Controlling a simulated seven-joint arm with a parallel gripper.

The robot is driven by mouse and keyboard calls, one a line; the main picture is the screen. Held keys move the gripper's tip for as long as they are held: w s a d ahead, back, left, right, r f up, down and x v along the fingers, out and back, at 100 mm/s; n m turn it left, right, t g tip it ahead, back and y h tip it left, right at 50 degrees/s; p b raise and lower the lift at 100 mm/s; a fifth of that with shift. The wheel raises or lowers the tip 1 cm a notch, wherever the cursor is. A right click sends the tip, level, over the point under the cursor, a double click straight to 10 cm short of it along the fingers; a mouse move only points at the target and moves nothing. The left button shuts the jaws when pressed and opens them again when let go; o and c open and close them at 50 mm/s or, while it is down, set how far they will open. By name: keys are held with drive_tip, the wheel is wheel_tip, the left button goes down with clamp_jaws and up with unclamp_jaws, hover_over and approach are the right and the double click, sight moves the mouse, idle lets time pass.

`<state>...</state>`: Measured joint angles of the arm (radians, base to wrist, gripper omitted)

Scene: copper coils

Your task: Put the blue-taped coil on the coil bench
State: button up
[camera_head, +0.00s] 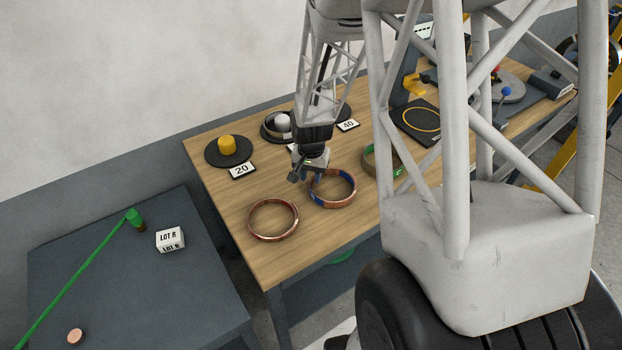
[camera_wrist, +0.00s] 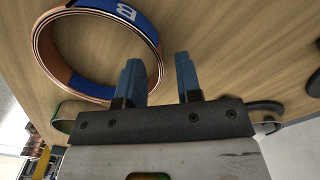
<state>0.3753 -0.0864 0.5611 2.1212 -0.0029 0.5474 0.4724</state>
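The blue-taped coil (camera_head: 318,184) is a copper ring with blue tape bands, lying on the wooden table (camera_head: 262,258). In the wrist view the coil (camera_wrist: 134,14) is at upper left, and a white letter shows on its tape. My gripper (camera_head: 307,171) is close to the coil's upper-left rim in the head view. In the wrist view my gripper (camera_wrist: 158,62) has its two blue fingers apart, with the coil's near rim beside the left finger. I cannot tell whether the rim lies between the fingers or below them. No label marks the coil bench.
A red-toned coil (camera_head: 272,235) lies left of the blue-taped one, a green-taped coil (camera_head: 369,165) to its right. Round dark pads with a yellow weight (camera_head: 227,144) and number cards stand behind. A dark table (camera_head: 130,285) at left holds a LOT R block (camera_head: 170,239).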

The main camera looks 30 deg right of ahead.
wheel_tip(320, 180, up, 10)
idle(0.5)
drive_tip(key=shift+f, duration=0.1)
idle(0.4)
drive_tip(key=s+a+r+n+t, duration=0.2)
drive_tip(key=s+a+r+n, duration=0.7)
drive_tip(key=s+a+r, duration=0.9)
drive_tip(key=shift+s+a+r+t, duration=0.35)
drive_tip(key=shift+s+a, duration=0.25)
drive_tip(key=shift+s, duration=0.5)
